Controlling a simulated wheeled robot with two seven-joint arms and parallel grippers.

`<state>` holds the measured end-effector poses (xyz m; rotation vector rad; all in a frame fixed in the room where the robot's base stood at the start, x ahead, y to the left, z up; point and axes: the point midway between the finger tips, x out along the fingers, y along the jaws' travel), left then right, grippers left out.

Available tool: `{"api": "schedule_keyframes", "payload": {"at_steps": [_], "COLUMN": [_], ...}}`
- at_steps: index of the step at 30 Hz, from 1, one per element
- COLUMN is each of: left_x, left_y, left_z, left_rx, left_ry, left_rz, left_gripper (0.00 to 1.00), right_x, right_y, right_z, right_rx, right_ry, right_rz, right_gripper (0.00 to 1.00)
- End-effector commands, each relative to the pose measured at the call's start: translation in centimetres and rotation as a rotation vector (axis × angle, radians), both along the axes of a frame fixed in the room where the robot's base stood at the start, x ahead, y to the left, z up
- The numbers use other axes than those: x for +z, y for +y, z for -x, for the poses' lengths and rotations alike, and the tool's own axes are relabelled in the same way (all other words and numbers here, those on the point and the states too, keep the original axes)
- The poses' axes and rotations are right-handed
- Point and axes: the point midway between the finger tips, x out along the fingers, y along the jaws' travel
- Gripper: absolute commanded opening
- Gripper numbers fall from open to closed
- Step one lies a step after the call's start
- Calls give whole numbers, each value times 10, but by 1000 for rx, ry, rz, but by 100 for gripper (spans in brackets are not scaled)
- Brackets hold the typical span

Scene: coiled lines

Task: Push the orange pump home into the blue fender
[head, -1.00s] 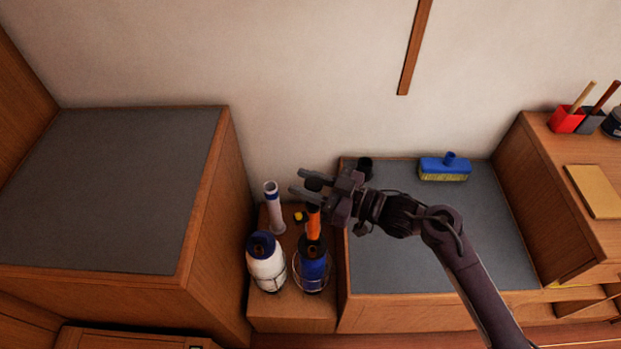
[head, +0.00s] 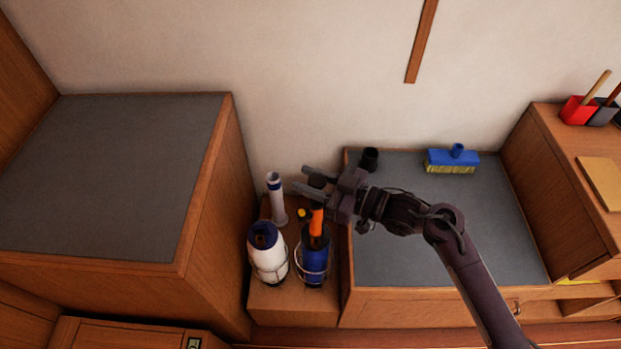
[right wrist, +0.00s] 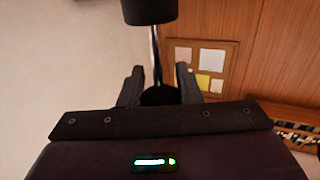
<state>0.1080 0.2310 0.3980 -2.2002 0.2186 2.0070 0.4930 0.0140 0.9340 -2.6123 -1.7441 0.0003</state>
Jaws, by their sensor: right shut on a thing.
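The orange pump (head: 316,222) stands upright in the head view, its lower end in the top of the blue fender (head: 313,260). How deep it sits cannot be told. The fender stands in a wire holder on a low wooden stand. In the right wrist view a black round part (right wrist: 160,95) sits between the fingers. My left gripper is not in view.
A white fender with a blue top (head: 267,256) stands close left of the blue one. A white tube (head: 276,200) stands behind them. Grey-topped cabinets flank the stand (head: 290,304); the right one holds a blue brush (head: 452,162) and a black cup (head: 370,158).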

Motion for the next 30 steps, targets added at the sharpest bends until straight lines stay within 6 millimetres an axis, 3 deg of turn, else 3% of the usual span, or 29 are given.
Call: {"api": "schedule_keyframes", "payload": {"at_steps": [30], "left_x": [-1], "left_y": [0], "left_z": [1], "left_rx": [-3], "left_ry": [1], "left_rz": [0], "left_gripper": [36], "right_x": [-5], "right_y": [0], "right_z": [0], "right_rx": [0], "right_ry": [-2], "right_rz": [0], "right_gripper": [5]}}
